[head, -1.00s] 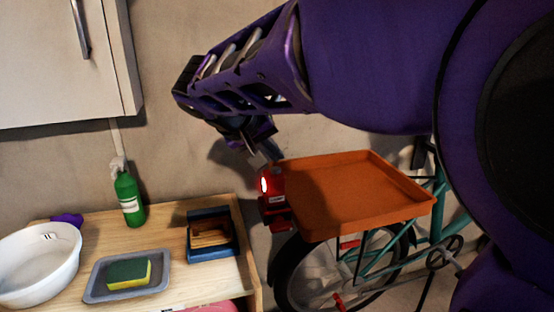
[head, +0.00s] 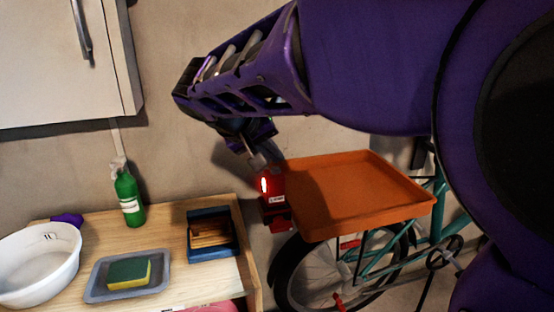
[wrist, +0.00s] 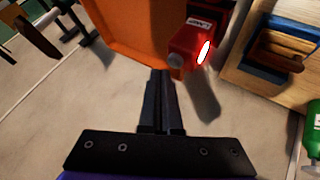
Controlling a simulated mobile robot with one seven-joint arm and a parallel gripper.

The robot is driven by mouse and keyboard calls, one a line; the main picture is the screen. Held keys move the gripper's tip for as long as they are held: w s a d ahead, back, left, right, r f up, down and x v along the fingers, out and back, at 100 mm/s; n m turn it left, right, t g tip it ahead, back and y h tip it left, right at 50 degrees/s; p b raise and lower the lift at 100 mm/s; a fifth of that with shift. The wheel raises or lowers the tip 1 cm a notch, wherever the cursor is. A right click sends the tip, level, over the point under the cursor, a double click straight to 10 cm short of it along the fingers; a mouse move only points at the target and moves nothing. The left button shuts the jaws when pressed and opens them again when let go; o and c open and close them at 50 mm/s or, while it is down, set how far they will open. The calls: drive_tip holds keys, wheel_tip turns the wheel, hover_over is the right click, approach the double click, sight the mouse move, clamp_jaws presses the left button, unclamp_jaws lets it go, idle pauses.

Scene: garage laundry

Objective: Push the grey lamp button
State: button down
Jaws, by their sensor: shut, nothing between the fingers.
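The lamp (head: 274,190) is a red box with a glowing white lens and a small label, at the left end of the orange tray. It also shows in the wrist view (wrist: 193,45), where its grey button (wrist: 176,60) faces my gripper. My gripper (wrist: 160,73) is shut and empty, its tips just beside the button, slightly left and below it in the wrist view. I cannot tell whether they touch. In the head view my gripper (head: 259,160) is just above the lamp, and the button cannot be made out.
The orange tray (head: 350,195) sits over a teal bicycle (head: 385,262). A wooden table (head: 165,240) on the left bears a green bottle (head: 129,200), white basin (head: 40,270), sponge (head: 128,274) on a grey tray, and blue box (head: 211,255). A white cabinet (head: 55,70) hangs above.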

drive_tip(key=shift+f, duration=0.3)
drive_tip(key=shift+f, duration=0.45)
idle(0.5)
drive_tip(key=shift+r, duration=0.1)
drive_tip(key=shift+r+p, duration=0.45)
drive_tip(key=shift+r, duration=0.35)
wheel_tip(320, 180, up, 5)
drive_tip(key=p, duration=0.3)
idle(0.3)
